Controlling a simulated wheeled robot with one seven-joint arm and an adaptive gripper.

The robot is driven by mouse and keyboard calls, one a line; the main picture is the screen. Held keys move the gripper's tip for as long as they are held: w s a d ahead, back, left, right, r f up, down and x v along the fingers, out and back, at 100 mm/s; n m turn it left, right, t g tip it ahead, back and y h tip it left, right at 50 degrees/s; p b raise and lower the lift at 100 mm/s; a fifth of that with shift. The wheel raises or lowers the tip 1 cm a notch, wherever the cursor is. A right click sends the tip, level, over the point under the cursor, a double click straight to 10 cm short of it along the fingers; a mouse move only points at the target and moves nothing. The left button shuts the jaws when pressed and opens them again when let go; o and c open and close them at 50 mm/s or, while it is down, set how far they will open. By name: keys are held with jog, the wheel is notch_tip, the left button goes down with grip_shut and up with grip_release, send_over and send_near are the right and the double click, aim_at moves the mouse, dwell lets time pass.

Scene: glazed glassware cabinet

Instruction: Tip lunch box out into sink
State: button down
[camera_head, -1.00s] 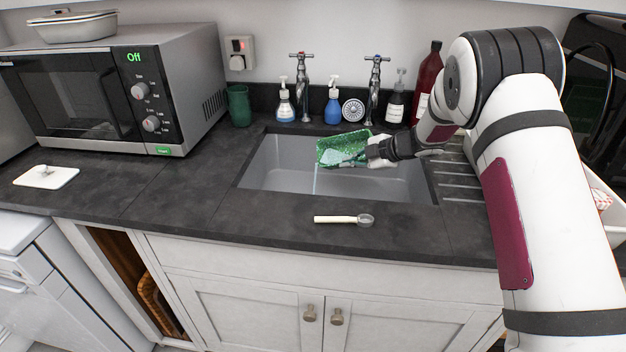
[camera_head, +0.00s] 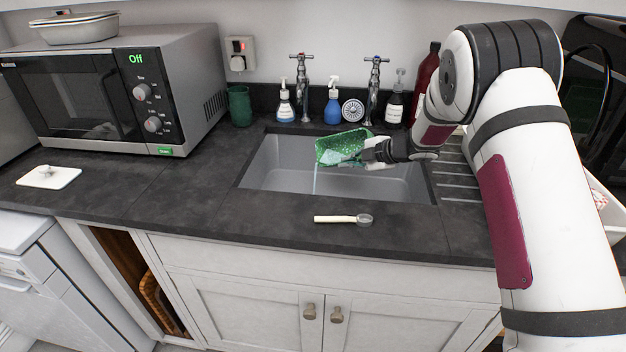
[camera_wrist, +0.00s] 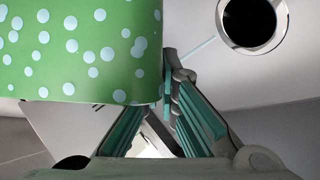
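The lunch box (camera_head: 340,146) is green with pale dots and is held tilted over the grey sink (camera_head: 285,172). A thin pale stream runs down from its lower left side into the sink. My gripper (camera_head: 368,154) is shut on the right side of the lunch box. In the wrist view the dotted lunch box (camera_wrist: 80,50) fills the upper left, and my gripper's fingers (camera_wrist: 168,95) come together at its edge. The sink's dark drain hole (camera_wrist: 250,20) shows at upper right. The inside of the lunch box is only partly visible in the head view.
Two taps (camera_head: 303,85) and several bottles, including a blue one (camera_head: 333,104), stand behind the sink. A scoop with a pale handle (camera_head: 340,219) lies on the counter in front. A microwave (camera_head: 120,95) and a green cup (camera_head: 239,106) stand to the left.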

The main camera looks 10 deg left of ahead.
jog(key=shift+s+a+r+n+t+h+p, duration=0.2)
jog(key=shift+s+n+t+h+p, duration=0.1)
jog(key=shift+n+t, duration=0.15)
jog(key=shift+s+a+r+n+t+h+p, duration=0.15)
jog(key=shift+s+n+t+h, duration=0.15)
jog(key=shift+t, duration=0.25)
dwell(1.2)
jog(key=shift+s+a, duration=0.1)
jog(key=shift+s, duration=0.05)
jog(key=shift+s+a+n, duration=0.15)
jog(key=shift+s+n, duration=0.1)
jog(key=shift+s+a+t, duration=0.2)
jog(key=shift+s+t, duration=0.15)
jog(key=shift+t, duration=0.05)
jog(key=shift+w+d+m+g, duration=0.25)
jog(key=shift+w+g, duration=0.1)
jog(key=shift+w, duration=0.1)
jog(key=shift+w+d+m+g, duration=0.15)
jog(key=shift+w+d+g, duration=0.05)
jog(key=shift+w+g, duration=0.2)
jog(key=shift+w+f, duration=0.1)
